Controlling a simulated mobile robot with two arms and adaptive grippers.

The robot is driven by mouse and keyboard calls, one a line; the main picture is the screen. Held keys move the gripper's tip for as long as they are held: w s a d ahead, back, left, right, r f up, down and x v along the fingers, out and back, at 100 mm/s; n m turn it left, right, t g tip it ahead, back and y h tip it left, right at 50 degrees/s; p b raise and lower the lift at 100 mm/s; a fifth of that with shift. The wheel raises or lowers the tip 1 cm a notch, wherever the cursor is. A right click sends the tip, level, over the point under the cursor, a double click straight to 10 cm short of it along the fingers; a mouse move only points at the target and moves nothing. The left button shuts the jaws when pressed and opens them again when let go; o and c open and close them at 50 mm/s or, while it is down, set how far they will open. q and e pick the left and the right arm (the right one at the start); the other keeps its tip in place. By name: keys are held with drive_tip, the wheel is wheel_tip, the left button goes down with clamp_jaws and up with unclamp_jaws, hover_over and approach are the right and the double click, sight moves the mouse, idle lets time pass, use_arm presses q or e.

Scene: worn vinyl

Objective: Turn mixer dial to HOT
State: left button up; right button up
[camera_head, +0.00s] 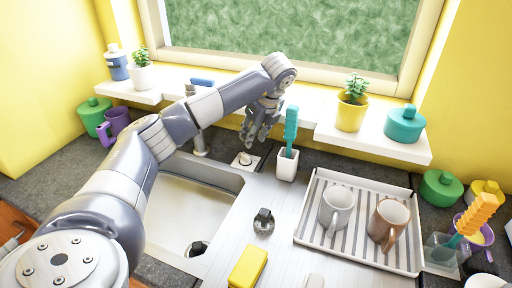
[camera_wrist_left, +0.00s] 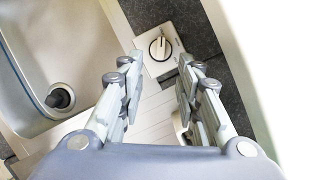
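The mixer dial (camera_head: 245,159) is a small round white knob on a square white plate, on the counter behind the sink. Any HOT marking is too small to read. My left gripper (camera_head: 258,137) hangs just above and beyond the dial, pointing down. In the left wrist view its fingers (camera_wrist_left: 158,80) are apart and empty, with the dial ahead between and beyond the tips, not touched. My right gripper is not in view.
A white cup (camera_head: 287,166) with a teal brush stands close to the right of the dial. The sink (camera_head: 185,210) and faucet (camera_head: 199,145) are on the left. A dish rack (camera_head: 318,240) with two mugs is on the right. A windowsill shelf (camera_head: 310,127) overhangs behind.

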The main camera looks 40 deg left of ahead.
sight(245, 155)
use_arm(q)
drive_tip(key=p+x, duration=0.2)
drive_tip(key=x, duration=0.8)
drive_tip(key=shift+a+f, duration=0.15)
drive_tip(key=shift+f, duration=0.2)
drive_tip(key=shift+w, duration=0.1)
clamp_jaws()
